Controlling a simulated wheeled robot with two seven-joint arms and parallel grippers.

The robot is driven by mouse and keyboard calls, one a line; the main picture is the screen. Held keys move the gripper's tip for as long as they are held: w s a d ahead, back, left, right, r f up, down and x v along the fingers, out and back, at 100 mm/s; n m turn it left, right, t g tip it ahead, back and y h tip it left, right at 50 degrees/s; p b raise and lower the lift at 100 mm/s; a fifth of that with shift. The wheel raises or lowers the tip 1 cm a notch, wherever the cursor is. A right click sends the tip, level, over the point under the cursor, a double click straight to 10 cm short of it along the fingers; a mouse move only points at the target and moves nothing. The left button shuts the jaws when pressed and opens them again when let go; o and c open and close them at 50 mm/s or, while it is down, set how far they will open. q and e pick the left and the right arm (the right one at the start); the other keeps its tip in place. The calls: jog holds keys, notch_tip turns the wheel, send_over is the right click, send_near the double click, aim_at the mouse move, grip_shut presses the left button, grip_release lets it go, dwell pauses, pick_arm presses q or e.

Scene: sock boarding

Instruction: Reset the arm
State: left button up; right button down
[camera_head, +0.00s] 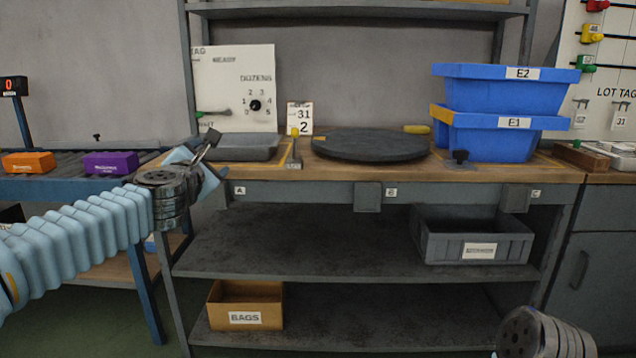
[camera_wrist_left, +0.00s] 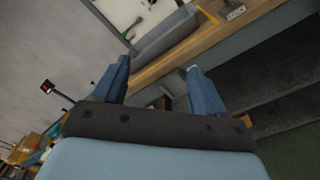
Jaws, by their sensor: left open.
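My left arm comes in from the left in the head view. Its gripper (camera_head: 207,148) is in front of the left end of the workbench, near the grey tray and the bench's front edge. In the left wrist view the two blue fingers of the left gripper (camera_wrist_left: 158,90) stand apart with nothing between them. The wooden bench edge (camera_wrist_left: 180,62) shows beyond the fingers. Of my right arm only a grey round link (camera_head: 545,335) shows at the bottom right of the head view. The right gripper is out of view.
The bench carries a grey tray (camera_head: 240,150), a dark round turntable (camera_head: 371,147) and stacked blue bins, E2 (camera_head: 460,88) over E1 (camera_head: 470,140). Below are a grey bin (camera_head: 440,245) and a BAGS box (camera_head: 222,309). Orange (camera_head: 28,162) and purple (camera_head: 110,162) boxes lie on the left conveyor.

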pick_arm(q)
jog(key=w+d+f+m+g+p, duration=0.1)
jog(key=f+m, duration=0.1)
jog(key=f, duration=0.5)
jog(key=d+f+m+g+h, duration=0.1)
jog(key=f+m+g, duration=0.15)
jog(key=f, duration=0.55)
jog(key=w+d+f+m+g+p, duration=0.1)
jog(key=f+m, duration=0.2)
jog(key=f, duration=0.4)
jog(key=s+d+f+m+g+h, duration=0.1)
jog(key=s+f+m+g, duration=0.15)
jog(key=f, duration=0.65)
jog(key=s+d+f+m+g, duration=0.1)
jog(key=s+d+f+m, duration=0.2)
jog(key=f, duration=0.6)
jog(key=s+d+f+m+g+h+p, duration=0.15)
jog(key=s+f+m+g, duration=0.35)
jog(key=s+f, duration=0.9)
jog(key=s+d+f+m+g+p, duration=0.1)
jog(key=s+f+m+g, duration=0.1)
jog(key=s, duration=0.7)
jog(key=s+d+f+m+g+h, duration=0.1)
jog(key=s+f+m, duration=0.3)
jog(key=s, duration=0.4)
jog(key=shift+s+f+m+g+p, duration=0.3)
jog(key=shift+s+f+g+p, duration=0.1)
jog(key=shift+g, duration=0.1)
jog(key=shift+d, duration=0.1)
